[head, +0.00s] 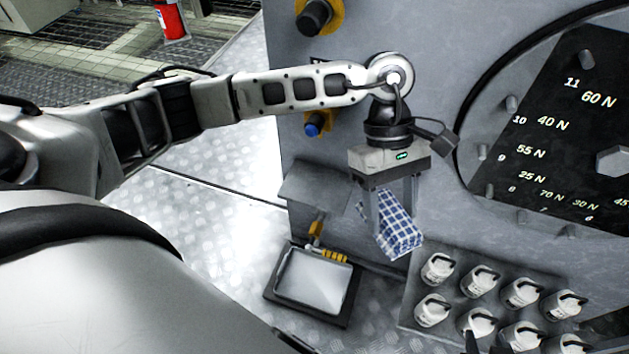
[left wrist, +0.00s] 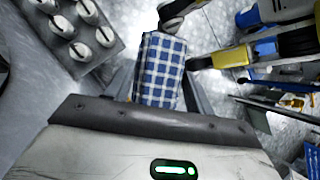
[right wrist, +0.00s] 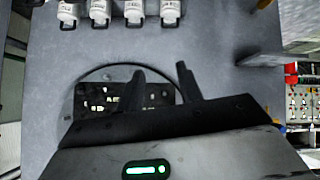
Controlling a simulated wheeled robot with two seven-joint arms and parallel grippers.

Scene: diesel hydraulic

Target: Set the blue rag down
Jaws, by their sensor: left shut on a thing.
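The blue rag (head: 397,232) is a blue-and-white checked cloth. My left gripper (head: 396,222) is shut on it and points down, with the rag between its fingers beside the grey panel. The rag hangs tilted above the floor-level items, apart from the tray (head: 268,294) and the rack of white containers. In the left wrist view the rag (left wrist: 160,72) fills the space between the fingers. My right gripper (right wrist: 165,82) shows in the right wrist view with its fingers apart and nothing between them, in front of the grey panel.
A rack (head: 411,292) holding several white containers stands at the lower right. A dark round board (head: 560,120) with force labels is on the panel. A blue knob (head: 316,124) sticks out of the panel. Yellow tools (left wrist: 275,10) show in the left wrist view.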

